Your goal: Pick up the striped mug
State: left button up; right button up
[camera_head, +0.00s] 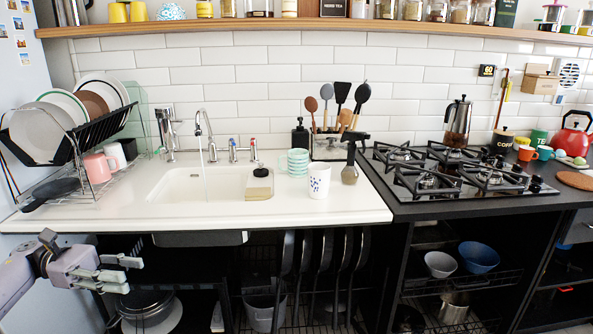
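The striped mug (298,162), white with pale green bands, stands on the white counter right of the sink. A white mug with blue marks (318,181) stands just in front of it and to its right. My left gripper (130,274) is at the lower left, in front of and below the counter edge, far from the striped mug. Its fingers are apart and nothing shows between them. My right gripper is not in view.
The tap runs into the sink (185,187). A sponge and brush (260,184) sit beside it. A utensil holder (327,148) and spray bottle (350,162) stand near the mugs. A dish rack (75,150) is at left, the gas hob (450,172) at right. The front counter strip is clear.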

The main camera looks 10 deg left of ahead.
aim_at(298, 158)
jog(key=i, duration=2)
